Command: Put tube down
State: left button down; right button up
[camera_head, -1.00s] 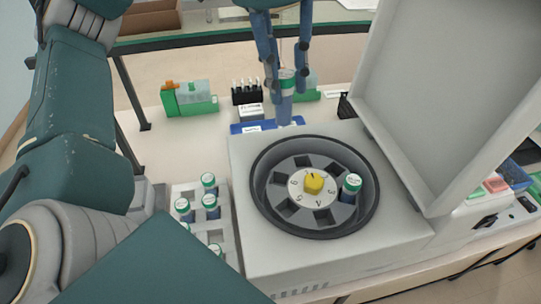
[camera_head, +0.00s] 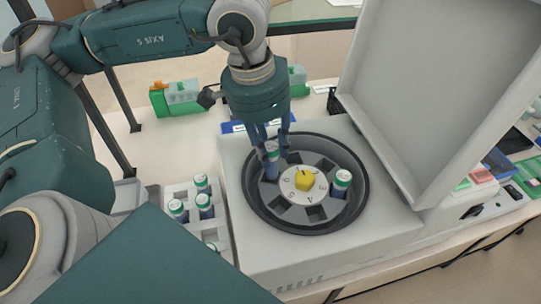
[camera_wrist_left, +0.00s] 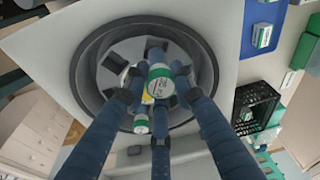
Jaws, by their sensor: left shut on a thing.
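My left gripper (camera_head: 273,150) is shut on a tube (camera_head: 272,149) with a white and green cap. It holds the tube upright over the back-left part of the centrifuge rotor (camera_head: 324,208). In the left wrist view the fingers close around the tube (camera_wrist_left: 161,84) above the rotor. The tube's lower end is partly hidden by the fingers, so I cannot tell whether it is in a slot. Another capped tube (camera_head: 341,182) stands in a slot on the rotor's right side. A yellow knob (camera_head: 305,179) is at the rotor's centre. My right gripper is not in view.
The centrifuge lid (camera_head: 435,90) stands open at the right. A pale rack (camera_head: 222,229) with several capped tubes is left of the centrifuge. Green boxes (camera_head: 176,98) stand behind. A black rack (camera_wrist_left: 258,105) shows in the left wrist view.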

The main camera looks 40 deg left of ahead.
aim_at(270, 159)
pick_arm(q)
notch_tip(270, 159, down, 2)
jog(key=shift+f, duration=0.75)
jog(key=shift+f+b, duration=0.3)
jog(key=shift+f, duration=0.1)
jog(key=c, duration=1.4)
grip_release()
jog(key=shift+r, duration=0.1)
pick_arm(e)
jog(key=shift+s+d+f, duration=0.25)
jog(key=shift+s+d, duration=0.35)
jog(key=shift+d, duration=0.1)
